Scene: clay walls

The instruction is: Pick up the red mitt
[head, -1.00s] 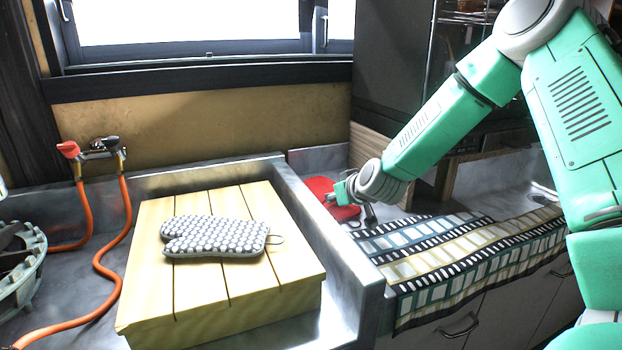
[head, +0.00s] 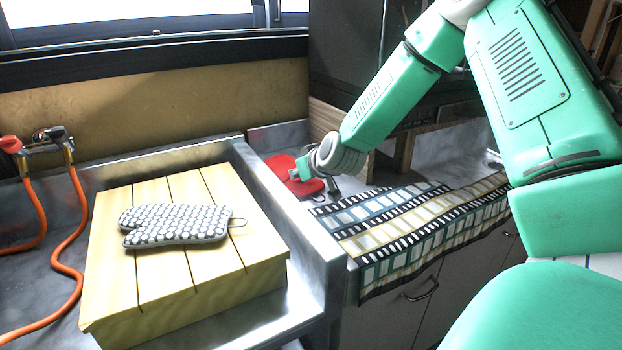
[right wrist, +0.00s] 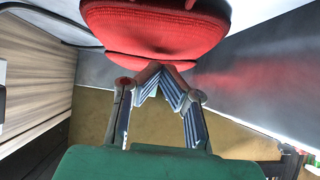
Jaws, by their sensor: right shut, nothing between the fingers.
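The red mitt (head: 278,164) lies on the grey counter behind the stone sink wall, partly hidden by my right gripper (head: 297,173). The mitt (right wrist: 155,32) also fills the upper middle of the right wrist view. My right gripper's fingers (right wrist: 164,70) are closed together with nothing between them. Their tips are right at the mitt's near edge; I cannot tell if they touch it. A second mitt, grey with white dots (head: 174,225), lies on the slatted wooden crate (head: 105,290). My left gripper is not in view.
The stone sink wall (head: 283,205) stands between crate and counter. A striped cloth (head: 410,235) drapes over the counter's front edge. Orange hoses (head: 68,250) run from the tap at left. A dark cabinet and wooden panel stand behind my right arm.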

